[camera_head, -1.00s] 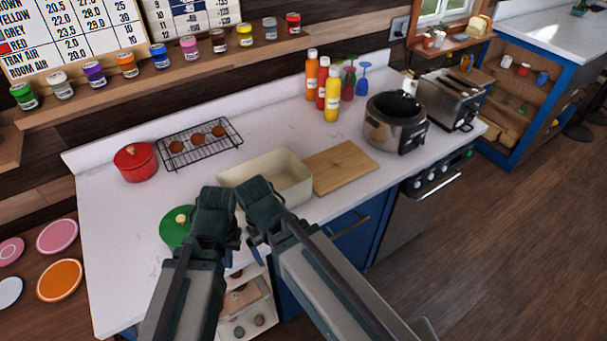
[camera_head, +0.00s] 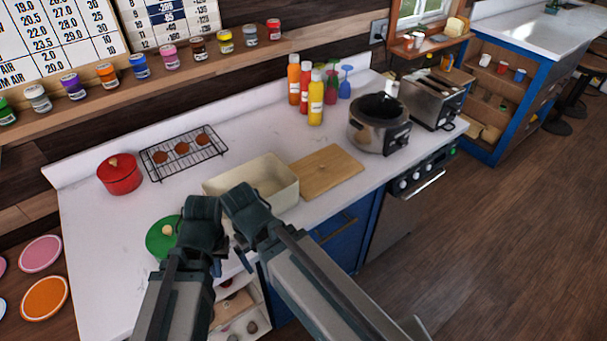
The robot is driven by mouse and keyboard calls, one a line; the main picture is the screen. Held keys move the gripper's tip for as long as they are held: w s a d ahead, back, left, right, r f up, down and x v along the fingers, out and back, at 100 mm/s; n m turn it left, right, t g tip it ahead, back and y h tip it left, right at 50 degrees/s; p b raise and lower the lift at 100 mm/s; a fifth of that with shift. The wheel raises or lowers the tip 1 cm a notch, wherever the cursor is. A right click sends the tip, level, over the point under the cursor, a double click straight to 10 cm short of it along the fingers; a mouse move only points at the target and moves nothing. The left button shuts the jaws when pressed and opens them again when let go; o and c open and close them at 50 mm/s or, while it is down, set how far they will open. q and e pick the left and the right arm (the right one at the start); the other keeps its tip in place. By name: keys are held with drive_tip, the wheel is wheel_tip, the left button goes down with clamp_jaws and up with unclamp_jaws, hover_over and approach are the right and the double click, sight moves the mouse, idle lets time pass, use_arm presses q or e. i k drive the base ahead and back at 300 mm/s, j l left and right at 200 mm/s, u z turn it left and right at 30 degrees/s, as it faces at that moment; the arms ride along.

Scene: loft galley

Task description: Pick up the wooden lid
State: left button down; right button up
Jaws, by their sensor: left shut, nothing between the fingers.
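The wooden lid (camera_head: 325,172), a flat light-brown rectangle, lies on the white counter just right of an open cream rectangular bin (camera_head: 280,190). Neither gripper touches the lid. The grippers hide part of the bin and pot.
A red pot (camera_head: 120,176) and a wire rack (camera_head: 184,152) stand at the back left. Several bottles (camera_head: 315,100), a steel cooker (camera_head: 378,125) and a toaster (camera_head: 432,98) stand behind and right of the lid. The counter (camera_head: 105,265) is clear at front left.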

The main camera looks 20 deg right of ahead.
sight(321, 171)
drive_tip(key=i+l+u, duration=0.1)
drive_tip(key=l+u, duration=0.25)
drive_tip(key=l, duration=0.55)
drive_tip(key=l+u, duration=0.35)
drive_tip(key=l, duration=0.5)
drive_tip(key=k+l+u, duration=0.15)
drive_tip(key=l+u, duration=0.2)
drive_tip(key=l, duration=0.55)
